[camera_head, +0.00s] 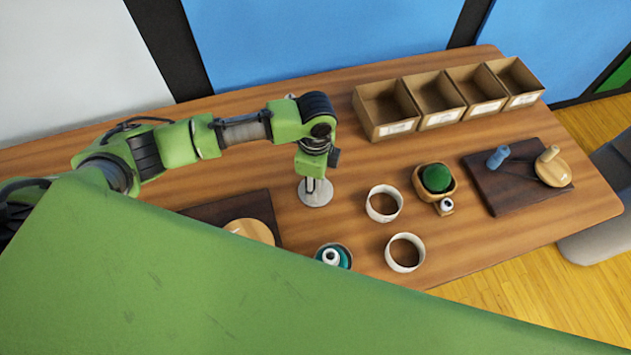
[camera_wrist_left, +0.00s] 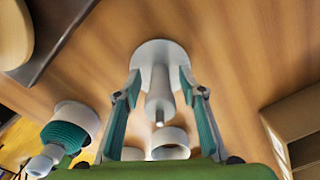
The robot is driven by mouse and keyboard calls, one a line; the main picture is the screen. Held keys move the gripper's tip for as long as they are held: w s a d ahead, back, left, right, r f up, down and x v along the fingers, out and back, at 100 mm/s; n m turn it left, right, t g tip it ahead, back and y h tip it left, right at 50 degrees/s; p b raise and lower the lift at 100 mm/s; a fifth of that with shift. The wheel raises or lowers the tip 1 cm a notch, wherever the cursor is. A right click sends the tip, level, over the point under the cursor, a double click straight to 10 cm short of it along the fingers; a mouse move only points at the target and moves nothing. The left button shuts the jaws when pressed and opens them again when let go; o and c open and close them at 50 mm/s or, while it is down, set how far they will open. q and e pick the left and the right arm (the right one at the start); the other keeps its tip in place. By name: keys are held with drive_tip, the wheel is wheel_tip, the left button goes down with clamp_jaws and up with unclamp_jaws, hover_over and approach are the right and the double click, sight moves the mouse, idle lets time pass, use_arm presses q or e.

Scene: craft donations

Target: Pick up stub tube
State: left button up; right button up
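A pale upright tube (camera_wrist_left: 159,101) stands on a round pale disc base (camera_wrist_left: 150,50). It looks like the stub tube, though I cannot be sure; a thinner tip shows at its top. In the head view the disc base (camera_head: 316,197) is on the table just below my left gripper (camera_head: 315,180), which hides most of the tube. In the left wrist view my left gripper (camera_wrist_left: 160,88) is open, with one finger on each side of the tube and visible gaps between. My right gripper is not in view.
Two white rings (camera_head: 384,203) (camera_head: 405,252), a teal spool (camera_head: 333,256) with a white core and a wooden holder (camera_head: 452,190) with a green ball stand nearby. Cardboard bins (camera_head: 385,108) line the back. Dark boards (camera_head: 490,190) (camera_head: 205,212) lie right and left.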

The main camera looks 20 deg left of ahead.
use_arm(q)
drive_tip(key=c, duration=0.8)
drive_tip(key=shift+r, duration=0.1)
